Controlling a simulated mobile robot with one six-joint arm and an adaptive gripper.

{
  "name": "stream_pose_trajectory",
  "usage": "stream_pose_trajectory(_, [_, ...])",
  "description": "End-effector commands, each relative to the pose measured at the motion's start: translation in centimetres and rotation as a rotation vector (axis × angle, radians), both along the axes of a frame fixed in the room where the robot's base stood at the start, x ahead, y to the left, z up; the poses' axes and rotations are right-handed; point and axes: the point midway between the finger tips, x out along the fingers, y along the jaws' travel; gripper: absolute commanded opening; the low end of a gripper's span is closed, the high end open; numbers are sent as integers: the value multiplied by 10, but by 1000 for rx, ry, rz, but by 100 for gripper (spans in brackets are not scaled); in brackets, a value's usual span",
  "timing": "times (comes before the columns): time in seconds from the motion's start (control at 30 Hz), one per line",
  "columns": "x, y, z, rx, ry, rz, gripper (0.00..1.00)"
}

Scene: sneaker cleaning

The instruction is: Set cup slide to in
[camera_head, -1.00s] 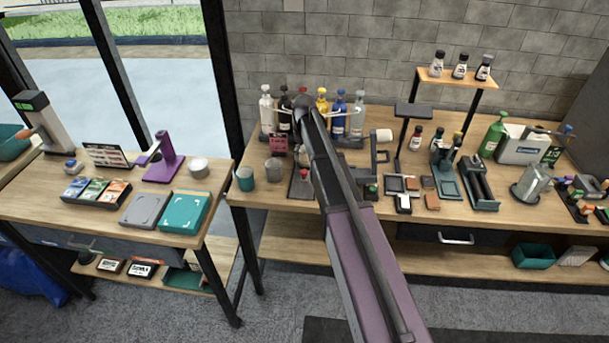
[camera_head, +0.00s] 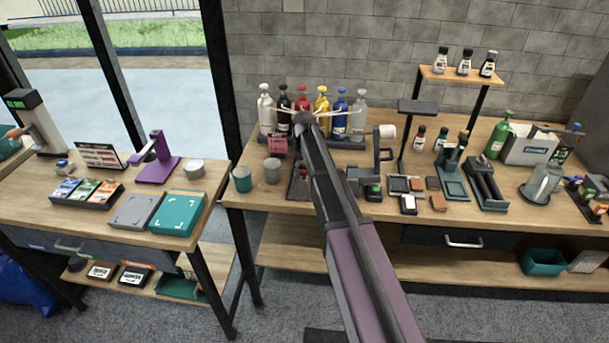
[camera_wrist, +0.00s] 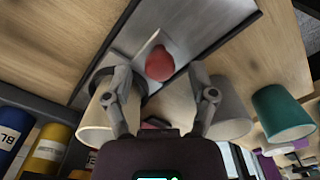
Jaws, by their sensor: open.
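The cup slide (camera_wrist: 190,35) shows in the wrist view as a long grey metal plate with dark edges. A red knob (camera_wrist: 160,64) stands on it. In the head view only part of the slide (camera_head: 297,190) shows, left of my arm. My gripper (camera_wrist: 164,92) is open, its two fingers apart near the red knob, one on each side in the picture. Nothing is seen held. A pale cup (camera_wrist: 105,122) is partly behind the left finger, near a dark ring; I cannot tell whether it sits in the ring. My gripper is not clear in the head view.
A grey cup (camera_wrist: 232,108) and a teal cup (camera_wrist: 282,112) stand beside the slide. Coloured bottles (camera_head: 321,108) line the back. A dark stand (camera_head: 382,160) and small blocks are right of my arm. A side table (camera_head: 95,225) stands at the left.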

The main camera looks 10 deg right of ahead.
Motion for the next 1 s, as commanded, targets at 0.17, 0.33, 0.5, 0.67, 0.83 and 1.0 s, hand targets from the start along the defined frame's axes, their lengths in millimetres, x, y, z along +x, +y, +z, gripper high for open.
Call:
stream_pose_trajectory(0.17, [0,0,-7,0,0,0,73])
stream_pose_trajectory(0.33, [0,0,-8,0,0,0,73])
stream_pose_trajectory(0.5, [0,0,-8,0,0,0,73])
stream_pose_trajectory(0.67, [0,0,-8,0,0,0,41])
stream_pose_trajectory(0.83, [0,0,-8,0,0,0,0])
stream_pose_trajectory(1.0, [3,-1,-8,0,0,0,0])
